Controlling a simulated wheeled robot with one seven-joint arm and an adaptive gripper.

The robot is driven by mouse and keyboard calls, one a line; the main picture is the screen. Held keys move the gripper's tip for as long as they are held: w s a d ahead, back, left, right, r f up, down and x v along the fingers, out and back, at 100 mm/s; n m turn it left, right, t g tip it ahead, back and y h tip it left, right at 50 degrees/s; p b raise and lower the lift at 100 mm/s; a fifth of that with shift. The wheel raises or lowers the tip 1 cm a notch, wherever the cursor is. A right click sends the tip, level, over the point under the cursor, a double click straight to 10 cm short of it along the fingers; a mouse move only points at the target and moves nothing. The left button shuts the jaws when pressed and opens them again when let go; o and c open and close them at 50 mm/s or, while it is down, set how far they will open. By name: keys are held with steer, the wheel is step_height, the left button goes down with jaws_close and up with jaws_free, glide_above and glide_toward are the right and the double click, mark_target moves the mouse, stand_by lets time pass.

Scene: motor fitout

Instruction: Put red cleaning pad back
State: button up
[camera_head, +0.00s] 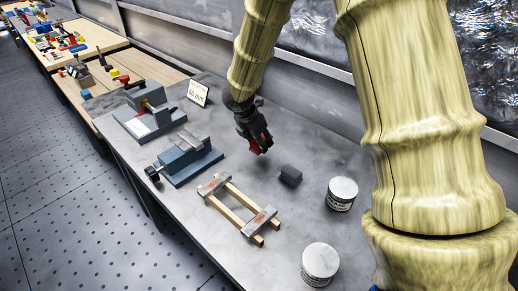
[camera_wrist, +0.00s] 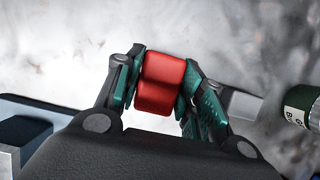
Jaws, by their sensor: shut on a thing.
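The red cleaning pad (camera_wrist: 160,84) is a small red block between the two fingers of my gripper (camera_wrist: 163,95) in the wrist view. My gripper is shut on it. In the head view my gripper (camera_head: 257,147) hangs over the grey bench, and only a little red of the pad (camera_head: 254,147) shows between the dark fingers. Whether the pad touches the bench top is hard to tell. A dark grey block (camera_head: 290,176) lies on the bench to the right of and nearer than my gripper.
A wooden frame with metal bars (camera_head: 238,208), a blue-grey vise (camera_head: 185,160) and another grey device (camera_head: 148,110) stand on the bench (camera_head: 300,222). Two white-lidded cans (camera_head: 341,193), (camera_head: 320,263) stand at the right. A "60 mm" sign (camera_head: 198,93) stands behind. Bench around the dark block is clear.

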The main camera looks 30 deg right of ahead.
steer(key=shift+s+a+f+p, duration=0.1)
steer(key=shift+f+p, duration=0.25)
steer(key=shift+f, duration=1.6)
steer(key=shift+f, duration=0.2)
steer(key=o, duration=1)
steer(key=shift+r, duration=0.1)
steer(key=shift+r, duration=0.15)
steer(key=b+v, duration=0.2)
steer(key=v, duration=1)
